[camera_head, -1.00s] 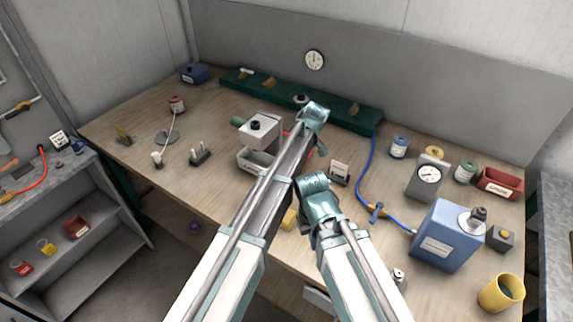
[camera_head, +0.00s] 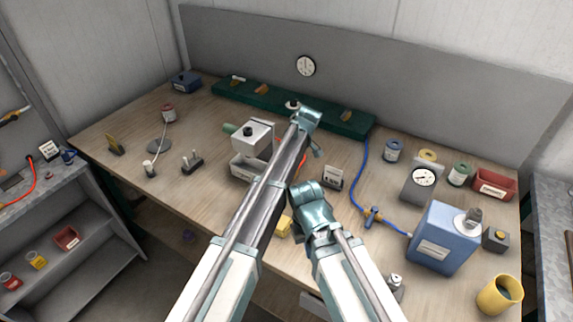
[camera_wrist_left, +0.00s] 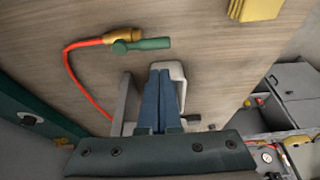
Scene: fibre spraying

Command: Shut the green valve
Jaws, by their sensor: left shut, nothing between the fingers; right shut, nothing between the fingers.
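The green valve (camera_wrist_left: 141,44) lies over the bench in the left wrist view, a green handle alongside a brass body (camera_wrist_left: 121,36) on a red hose (camera_wrist_left: 78,82). The handle and brass body run roughly parallel. My left gripper (camera_wrist_left: 160,72) is shut and empty, its blue fingertips just below the handle in that picture, with a visible gap. In the head view the valve is hidden, apparently behind my left arm; only a bit of red hose (camera_head: 303,160) shows. My right gripper (camera_head: 300,236) is shut and empty, low over the bench's front part, partly hidden by its wrist.
A pale grey machine (camera_head: 252,136) stands left of my left arm. A yellow block (camera_head: 283,227) lies near the front edge. A green rail (camera_head: 270,98) runs along the back. A blue box (camera_head: 440,240), gauge (camera_head: 423,178) and yellow cup (camera_head: 499,296) stand at right.

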